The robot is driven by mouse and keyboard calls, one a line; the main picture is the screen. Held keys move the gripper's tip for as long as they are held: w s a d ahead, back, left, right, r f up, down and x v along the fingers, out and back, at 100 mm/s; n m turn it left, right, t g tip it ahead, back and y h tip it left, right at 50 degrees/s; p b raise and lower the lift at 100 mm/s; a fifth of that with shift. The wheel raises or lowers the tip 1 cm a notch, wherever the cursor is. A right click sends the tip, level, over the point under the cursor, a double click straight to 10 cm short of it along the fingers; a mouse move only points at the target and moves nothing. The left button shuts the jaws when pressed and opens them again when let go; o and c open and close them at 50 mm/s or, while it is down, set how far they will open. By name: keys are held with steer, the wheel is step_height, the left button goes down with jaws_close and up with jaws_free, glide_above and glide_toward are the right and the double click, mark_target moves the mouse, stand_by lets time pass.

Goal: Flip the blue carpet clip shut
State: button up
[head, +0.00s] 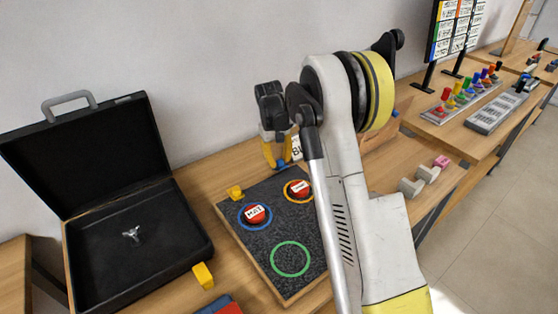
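A dark grey carpet board (268,227) with a wooden edge lies on the wooden table. A small blue piece (281,165), seemingly the blue carpet clip, shows at the board's far edge, partly hidden by my gripper. Whether it stands open or shut is too small to tell. My gripper (276,160), with yellow fingers, points down right at the blue piece. Contact and finger gap cannot be made out. A yellow clip (236,192) sits at the board's far left corner.
The board bears red pucks in a blue ring (241,222) and an orange ring (288,196), and an empty green ring (290,273). An open black case (190,262) stands left. A yellow block (203,275) lies between. My arm hides the board's right side.

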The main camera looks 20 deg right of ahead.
jaws_close()
steer(key=shift+s, duration=0.1)
steer(key=t, duration=0.1)
steer(key=s+t, duration=0.1)
steer(key=t, duration=0.1)
steer(key=shift+s+d+f+y+b, duration=0.1)
steer(key=shift+f+y+b, duration=0.2)
steer(key=shift+f, duration=0.05)
steer(key=shift+s+f+t+y+b, duration=0.2)
steer(key=shift+t+b, duration=0.25)
steer(key=shift+t, duration=0.35)
steer(key=shift+s+f+t+y+b, duration=0.15)
steer(key=shift+t+b, duration=0.3)
steer(key=shift+t, duration=0.35)
steer(key=o, duration=0.6)
jaws_free()
